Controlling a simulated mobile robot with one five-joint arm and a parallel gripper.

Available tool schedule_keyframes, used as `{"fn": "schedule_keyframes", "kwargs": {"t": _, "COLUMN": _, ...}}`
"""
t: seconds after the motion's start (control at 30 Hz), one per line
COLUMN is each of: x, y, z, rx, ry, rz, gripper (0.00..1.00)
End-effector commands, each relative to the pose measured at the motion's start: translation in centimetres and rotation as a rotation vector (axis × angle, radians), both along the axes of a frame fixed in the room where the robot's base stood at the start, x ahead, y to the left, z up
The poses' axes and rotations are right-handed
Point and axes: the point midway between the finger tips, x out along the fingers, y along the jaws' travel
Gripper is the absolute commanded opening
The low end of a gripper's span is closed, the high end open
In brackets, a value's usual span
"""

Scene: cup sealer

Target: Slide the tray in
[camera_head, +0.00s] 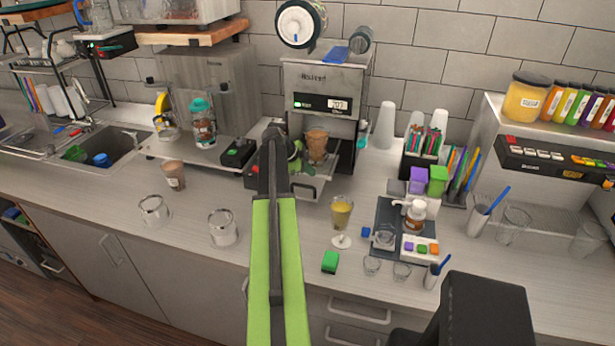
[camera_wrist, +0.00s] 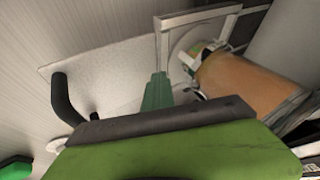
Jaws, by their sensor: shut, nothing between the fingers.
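The cup sealer (camera_head: 322,90) stands at the back middle of the counter, with a lit display. Its tray (camera_head: 318,187) sticks out at the front and holds a brown cup (camera_head: 317,143). In the wrist view the tray is a pale grey plate (camera_wrist: 105,75) with a black curved handle (camera_wrist: 62,100), and the cup (camera_wrist: 240,80) is at the right. My gripper (camera_head: 297,155) is shut and empty, beside the cup at the tray's left. Its green fingertips also show in the wrist view (camera_wrist: 157,92), over the plate. I cannot tell whether they touch it.
A stemmed glass with yellow drink (camera_head: 341,220) and a green block (camera_head: 330,262) stand in front of the tray. A condiment tray (camera_head: 390,213) is to the right.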

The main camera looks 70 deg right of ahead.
Motion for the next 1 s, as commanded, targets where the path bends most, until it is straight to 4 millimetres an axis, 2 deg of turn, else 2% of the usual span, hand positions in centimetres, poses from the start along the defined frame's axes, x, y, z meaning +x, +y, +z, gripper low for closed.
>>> {"fn": "schedule_keyframes", "kwargs": {"t": 0.03, "x": 0.2, "y": -1.7, "z": 0.0, "rx": -0.001, "ry": 0.0, "rz": -0.002, "gripper": 0.0}}
{"fn": "schedule_keyframes", "kwargs": {"t": 0.2, "x": 0.4, "y": -5.7, "z": 0.0, "rx": -0.001, "ry": 0.0, "rz": -0.001, "gripper": 0.0}}
{"fn": "schedule_keyframes", "kwargs": {"t": 0.5, "x": 0.6, "y": -11.4, "z": 0.0, "rx": -0.001, "ry": 0.0, "rz": -0.002, "gripper": 0.0}}
{"fn": "schedule_keyframes", "kwargs": {"t": 0.7, "x": 0.7, "y": -13.3, "z": 0.0, "rx": -0.001, "ry": 0.0, "rz": -0.001, "gripper": 0.0}}
{"fn": "schedule_keyframes", "kwargs": {"t": 1.0, "x": 0.6, "y": -13.9, "z": 0.0, "rx": -0.001, "ry": 0.0, "rz": -0.001, "gripper": 0.0}}
